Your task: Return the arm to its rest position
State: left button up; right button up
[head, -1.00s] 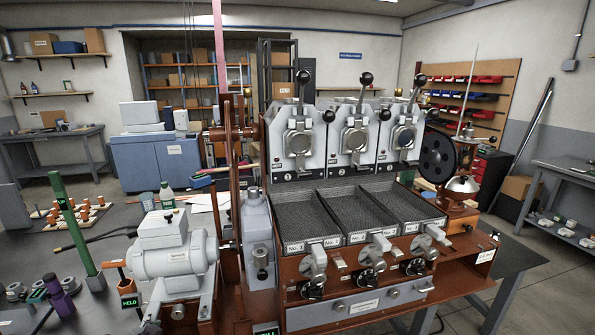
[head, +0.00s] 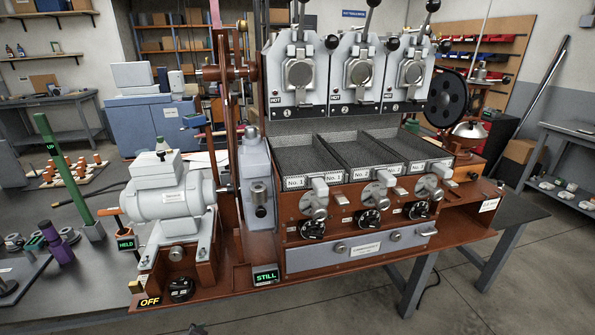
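Neither of my grippers can be made out in the head view, and I see no clear part of either arm. A small dark shape (head: 193,330) shows at the bottom edge, too cut off to identify. The brown sample roaster (head: 262,246) stands in front of me. Its three grey roasting heads (head: 298,72) are in a row above three dark trays (head: 310,160). A grey motor (head: 168,198) sits on its left side. A green post (head: 68,170) marked UP leans beside a sign (head: 126,243) reading HELD.
Signs read STILL (head: 265,277) and OFF (head: 150,302) at the roaster's front left. A grey drawer (head: 365,249) is closed.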

pick_arm(q)
jog(key=s+d+f+b, duration=0.3)
jog(key=f+b, duration=0.1)
jog(key=f, duration=0.3)
jog(key=s+d+f+n+g+h+b, duration=0.1)
jog(key=s+d+f+b, duration=0.2)
jog(key=f, duration=0.4)
jog(key=s+d+f+n+g+h+b, duration=0.1)
jog(key=s+d+f+b, duration=0.3)
jog(key=f+b, duration=0.3)
jog(key=shift+s+f, duration=0.25)
jog(key=shift+s, duration=0.5)
pick_arm(e)
jog(key=s+f, duration=0.4)
jog(key=f, duration=0.5)
jog(key=s+f+g, duration=0.1)
jog(key=s+f, duration=0.3)
jog(key=f, duration=0.5)
jog(key=shift+f, duration=0.25)
pick_arm(q)
jog(key=shift+s+a+f+n+p, duration=0.1)
jog(key=shift+f+n+p, duration=0.25)
jog(key=shift+p, duration=0.7)
pick_arm(e)
jog(key=shift+s+d+f+g, duration=0.15)
jog(key=shift+d+f+g, duration=0.1)
jog(key=shift+f+g, duration=0.1)
